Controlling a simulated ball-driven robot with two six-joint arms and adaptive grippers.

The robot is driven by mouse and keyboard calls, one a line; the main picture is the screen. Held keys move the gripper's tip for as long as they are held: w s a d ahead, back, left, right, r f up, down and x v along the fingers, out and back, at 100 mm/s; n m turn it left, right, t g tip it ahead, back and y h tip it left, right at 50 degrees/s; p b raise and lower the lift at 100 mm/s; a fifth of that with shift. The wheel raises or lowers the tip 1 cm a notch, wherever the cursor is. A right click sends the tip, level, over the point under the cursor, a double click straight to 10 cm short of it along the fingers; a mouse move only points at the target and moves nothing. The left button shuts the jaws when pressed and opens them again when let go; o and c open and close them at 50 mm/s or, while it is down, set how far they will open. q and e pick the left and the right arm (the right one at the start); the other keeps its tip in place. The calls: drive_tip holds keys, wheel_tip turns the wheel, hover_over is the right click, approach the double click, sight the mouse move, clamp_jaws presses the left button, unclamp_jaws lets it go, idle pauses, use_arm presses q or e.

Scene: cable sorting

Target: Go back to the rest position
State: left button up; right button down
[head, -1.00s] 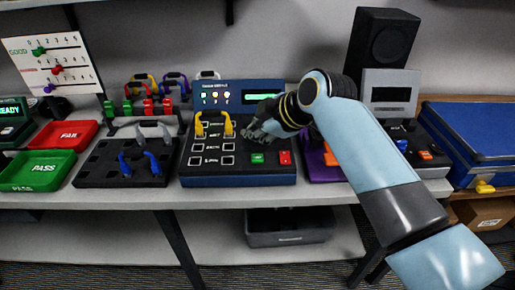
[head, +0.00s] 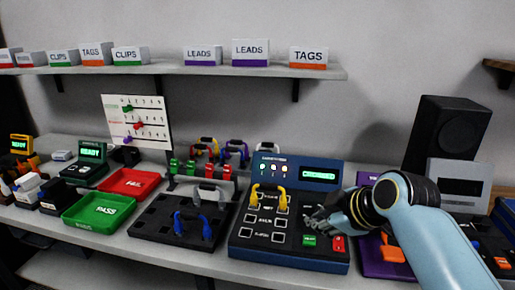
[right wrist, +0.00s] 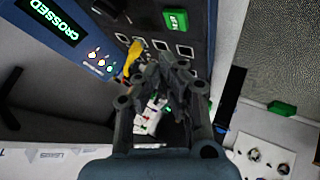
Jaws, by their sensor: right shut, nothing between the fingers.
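My right gripper (head: 316,217) is shut and empty. It hangs over the right part of the blue and black cable tester (head: 253,235), close to the green button (head: 309,241) and red button (head: 338,244). A yellow cable (head: 268,196) sits in the tester's upper sockets, left of the gripper and apart from it in the head view. The tester's display (head: 318,175) reads CROSSED. In the right wrist view the shut fingers (right wrist: 170,72) show dark in the middle, with the yellow cable (right wrist: 132,56) beside them. My left gripper is not in view.
A purple device (head: 372,265) and a black speaker (head: 447,135) stand at the right. A black holder (head: 150,228) with blue and grey cables, a green PASS tray (head: 80,220) and a red FAIL tray (head: 118,183) lie left. A shelf (head: 150,69) with labelled boxes hangs above.

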drive_tip(key=s+d+m+g+h, duration=0.1)
drive_tip(key=s+d+m, duration=0.3)
drive_tip(key=s, duration=0.6)
drive_tip(key=s+d+m+g+h, duration=0.2)
drive_tip(key=s+d+m, duration=0.15)
drive_tip(key=s, duration=0.65)
drive_tip(key=s+d+m+g+h, duration=0.1)
drive_tip(key=s+d+m, duration=0.3)
drive_tip(key=s, duration=0.6)
wheel_tip(320, 180, down, 34)
drive_tip(key=s+d+r+g+b, duration=0.1)
drive_tip(key=s+d+g+b, duration=0.1)
drive_tip(key=b, duration=0.6)
drive_tip(key=s+f+b, duration=0.3)
drive_tip(key=s+f, duration=0.6)
drive_tip(key=f, duration=0.2)
drive_tip(key=s+f+m+b, duration=0.1)
drive_tip(key=s+f+b, duration=0.2)
drive_tip(key=s+f, duration=0.6)
wheel_tip(320, 180, down, 3)
drive_tip(key=shift+s+d+r+g+b, duration=0.15)
drive_tip(key=shift+d+r+g+b, duration=0.1)
drive_tip(key=shift+g+b, duration=0.15)
